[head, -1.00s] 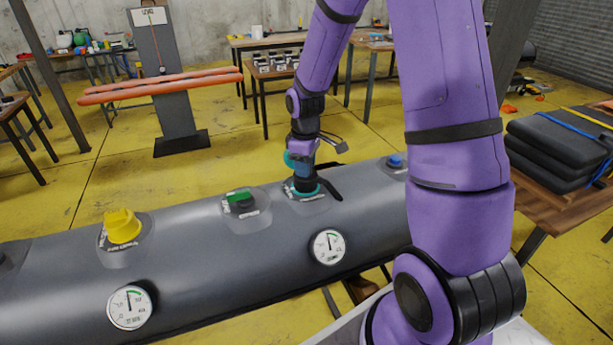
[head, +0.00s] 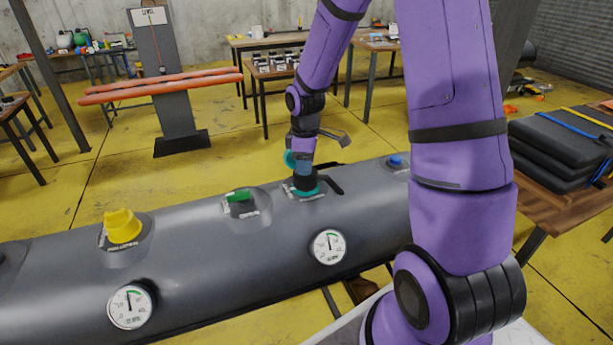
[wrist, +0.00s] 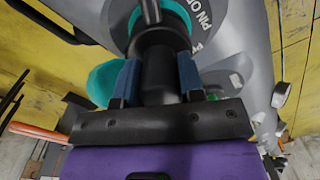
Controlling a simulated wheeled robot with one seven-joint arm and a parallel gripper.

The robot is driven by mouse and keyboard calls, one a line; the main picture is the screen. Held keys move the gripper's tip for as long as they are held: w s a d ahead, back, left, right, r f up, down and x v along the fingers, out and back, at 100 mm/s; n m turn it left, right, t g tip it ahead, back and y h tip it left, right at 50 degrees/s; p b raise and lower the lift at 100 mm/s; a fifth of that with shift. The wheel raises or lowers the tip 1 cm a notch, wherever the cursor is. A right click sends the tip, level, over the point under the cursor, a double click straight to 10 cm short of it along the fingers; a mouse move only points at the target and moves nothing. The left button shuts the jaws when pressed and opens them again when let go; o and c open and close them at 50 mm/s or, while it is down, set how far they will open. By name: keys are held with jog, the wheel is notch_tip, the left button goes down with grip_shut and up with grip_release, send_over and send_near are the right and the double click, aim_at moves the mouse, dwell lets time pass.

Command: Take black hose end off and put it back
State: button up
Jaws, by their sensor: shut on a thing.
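My gripper (wrist: 158,78) is shut on the black hose end (wrist: 160,55), with one blue finger on each side of it in the wrist view. The hose end meets a teal-ringed valve (wrist: 218,36) on the grey tube; whether it is fully seated I cannot tell. A round teal cap (wrist: 103,84) shows left of the fingers. In the head view my gripper (head: 304,172) points down at this valve (head: 306,193), and its fingers are small there. A black hose piece (head: 331,185) reaches to the right of the valve.
The grey tube (head: 200,280) also carries a yellow cap (head: 122,226), a green valve (head: 238,197), a blue plug (head: 396,161) and two gauges (head: 329,246). Folded dark pads (head: 560,140) lie on a table at right. Yellow floor is open behind the tube.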

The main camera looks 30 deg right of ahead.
jog(key=shift+r, duration=0.45)
dwell(0.6)
jog(key=shift+r, duration=2.15)
